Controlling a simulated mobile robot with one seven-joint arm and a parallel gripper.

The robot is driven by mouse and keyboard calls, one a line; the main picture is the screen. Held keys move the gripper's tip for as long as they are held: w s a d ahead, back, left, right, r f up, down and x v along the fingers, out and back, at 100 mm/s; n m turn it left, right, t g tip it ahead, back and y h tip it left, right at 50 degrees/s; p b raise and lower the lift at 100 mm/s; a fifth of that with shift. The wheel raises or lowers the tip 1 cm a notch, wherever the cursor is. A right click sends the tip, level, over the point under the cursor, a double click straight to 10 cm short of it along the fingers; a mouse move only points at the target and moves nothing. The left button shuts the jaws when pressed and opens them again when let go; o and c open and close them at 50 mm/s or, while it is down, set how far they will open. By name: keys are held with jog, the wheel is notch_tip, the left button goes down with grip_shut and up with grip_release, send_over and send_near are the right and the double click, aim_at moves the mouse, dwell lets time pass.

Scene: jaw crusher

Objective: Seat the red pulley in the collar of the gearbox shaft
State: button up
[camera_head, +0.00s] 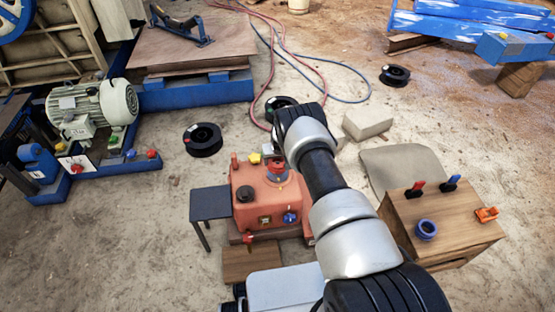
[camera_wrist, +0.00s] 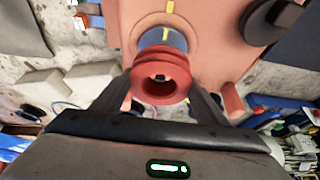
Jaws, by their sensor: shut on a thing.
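The red pulley (camera_wrist: 162,80) is a grooved ring with a dark central bore, seen end-on in the wrist view. My gripper (camera_wrist: 160,88) is shut on it, with one dark finger on each side. Just beyond the pulley is the blue collar (camera_wrist: 162,38) with a yellow mark, on the orange gearbox (camera_wrist: 125,20). The pulley lines up closely with the collar and hides part of it; I cannot tell whether it is seated. In the head view the gearbox (camera_head: 258,205) stands below my arm, with my gripper (camera_head: 275,158) over its top.
A wooden cabinet (camera_head: 440,236) at right carries a blue ring (camera_head: 427,230), red and blue levers and an orange part. A small dark table (camera_head: 209,201) stands left of the gearbox. Black reels (camera_head: 203,139) and hoses (camera_head: 325,70) lie on the floor behind.

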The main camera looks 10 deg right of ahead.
jog(key=shift+w+f+b, duration=0.2)
jog(key=shift+f+b, duration=0.6)
jog(key=shift+f, duration=1.45)
jog(key=shift+f, duration=0.2)
jog(key=o, duration=2)
jog(key=shift+s+f, duration=0.1)
jog(key=shift+s, duration=0.1)
jog(key=shift+o, duration=0.2)
